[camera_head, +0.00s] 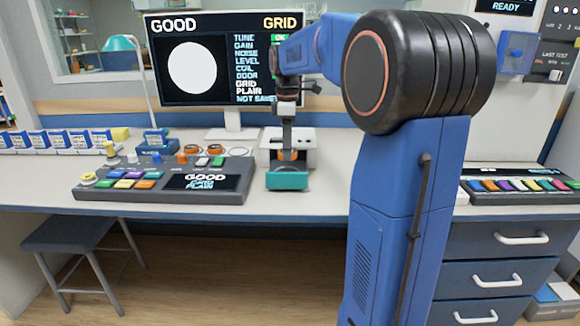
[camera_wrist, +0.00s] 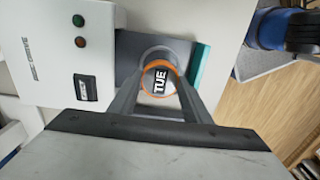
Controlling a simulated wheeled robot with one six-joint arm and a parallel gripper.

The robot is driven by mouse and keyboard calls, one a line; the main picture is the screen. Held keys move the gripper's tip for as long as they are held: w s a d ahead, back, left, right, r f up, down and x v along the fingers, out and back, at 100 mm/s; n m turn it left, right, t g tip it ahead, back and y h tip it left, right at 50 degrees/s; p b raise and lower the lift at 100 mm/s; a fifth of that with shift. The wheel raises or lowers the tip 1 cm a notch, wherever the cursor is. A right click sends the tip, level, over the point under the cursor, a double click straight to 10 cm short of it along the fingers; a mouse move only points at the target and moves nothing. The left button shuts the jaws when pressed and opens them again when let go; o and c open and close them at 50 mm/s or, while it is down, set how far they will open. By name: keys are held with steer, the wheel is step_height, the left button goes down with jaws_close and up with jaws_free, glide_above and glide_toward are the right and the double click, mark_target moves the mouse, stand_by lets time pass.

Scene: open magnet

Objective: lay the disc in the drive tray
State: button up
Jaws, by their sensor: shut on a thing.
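The disc (camera_wrist: 160,80) has an orange rim and a dark label reading TUE. My gripper (camera_wrist: 159,90) is shut on it, one finger on each side, as the wrist view shows. The disc is over the drive tray (camera_wrist: 127,44), a grey plate with a teal front edge that sticks out of the white drive (camera_wrist: 60,58). I cannot tell whether the disc touches the tray. In the head view, my gripper (camera_head: 287,150) points down over the tray (camera_head: 287,181), in front of the drive (camera_head: 304,149), and mostly hides the disc.
A button console (camera_head: 165,183) stands left of the drive, with two orange-ringed things (camera_head: 203,149) behind it. The monitor (camera_head: 222,62) stands behind, reading GOOD and GRID. A row of coloured keys (camera_head: 520,186) lies at the right. The counter (camera_head: 325,190) right of the tray is clear.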

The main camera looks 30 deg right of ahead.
steer(key=shift+f, duration=2.7)
steer(key=shift+f, duration=0.15)
steer(key=o, duration=1.1)
step_height(320, 180, up, 12)
steer(key=shift+r, duration=0.2)
steer(key=s+a+f+m+t, duration=0.1)
steer(key=s+a+f+m, duration=0.2)
steer(key=s, duration=0.7)
steer(key=s+a+f+m+t, duration=0.2)
steer(key=s+a+f+m, duration=0.2)
steer(key=s+a+f, duration=0.3)
steer(key=s+a+f+m+t, duration=0.1)
steer(key=s+a+f+m, duration=0.3)
steer(key=s+f, duration=0.5)
steer(key=shift+s+a+t, duration=0.15)
steer(key=shift+s+a, duration=0.15)
steer(key=shift+s, duration=0.4)
steer(key=shift+s+a+t, duration=0.1)
steer(key=shift+s+a, duration=0.25)
steer(key=shift+s, duration=0.4)
steer(key=shift+s+a+t, duration=0.15)
steer(key=shift+s+a, duration=0.15)
steer(key=shift+s, duration=0.4)
steer(key=shift+r, duration=0.1)
